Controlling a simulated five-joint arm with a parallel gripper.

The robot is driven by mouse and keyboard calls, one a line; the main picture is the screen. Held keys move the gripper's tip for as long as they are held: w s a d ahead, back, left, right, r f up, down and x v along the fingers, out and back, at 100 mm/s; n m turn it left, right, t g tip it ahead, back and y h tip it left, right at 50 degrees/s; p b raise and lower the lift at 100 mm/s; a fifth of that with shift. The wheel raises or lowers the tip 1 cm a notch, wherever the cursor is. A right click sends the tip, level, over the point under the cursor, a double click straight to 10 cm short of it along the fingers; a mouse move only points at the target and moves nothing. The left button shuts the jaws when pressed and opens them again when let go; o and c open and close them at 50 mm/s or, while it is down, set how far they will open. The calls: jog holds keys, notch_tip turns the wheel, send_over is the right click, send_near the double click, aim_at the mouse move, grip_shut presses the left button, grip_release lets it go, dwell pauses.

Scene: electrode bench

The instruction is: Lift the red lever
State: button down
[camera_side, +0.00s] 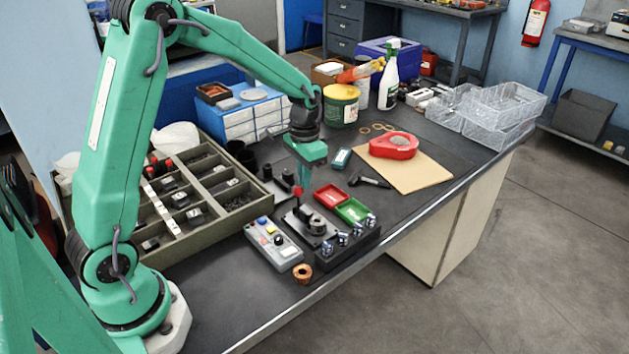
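A grey control box (273,244) stands left of the device, and a black block with silver posts (347,244) stands to its right. Red (331,196) and green (354,210) trays lie behind. A divided parts tray (187,207) fills the left. A copper ring (302,273) lies near the front edge.

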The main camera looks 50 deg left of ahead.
jog(key=shift+s+f+g, duration=0.25)
jog(key=shift+s+f, duration=0.1)
jog(key=shift+s, duration=0.3)
jog(key=shift+s+f+g, duration=0.25)
jog(key=shift+s+f, duration=0.05)
jog(key=shift+s, duration=0.35)
jog(key=s+a+r+t, duration=0.1)
jog(key=s+r, duration=0.4)
jog(key=r, duration=0.2)
jog(key=shift+s, duration=0.4)
jog(key=s+d+r+n+t, duration=0.1)
jog(key=s+d+r+t, duration=0.4)
jog(key=s+r, duration=0.5)
jog(key=shift+s+d+t, duration=0.4)
jog(key=shift+s+d, duration=0.5)
jog(key=shift+s, duration=0.4)
